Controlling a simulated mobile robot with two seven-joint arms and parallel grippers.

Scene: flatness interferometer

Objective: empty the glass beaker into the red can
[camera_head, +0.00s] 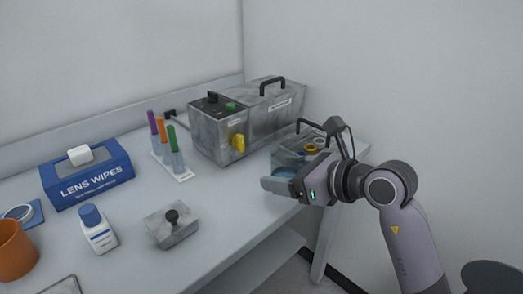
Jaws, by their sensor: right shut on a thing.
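My right gripper (286,187) reaches in from the right and is shut at the right front edge of the table. A pale, glassy grey-blue thing (273,186) shows at its fingertips. It looks like the glass beaker lying tilted, but the gripper hides much of it, and I cannot tell what it contains. No clearly red can shows; an orange cup-like vessel (15,252) stands at the far left, cut by the picture edge. My left gripper is not in view.
A grey instrument (222,130) with a black handle stands at the back. A grey box (285,153) with ring-shaped parts is behind my gripper. A test-tube rack (183,174), blue wipes box (90,182), white bottle (98,232) and grey knobbed block (171,228) stand leftward. The front middle is clear.

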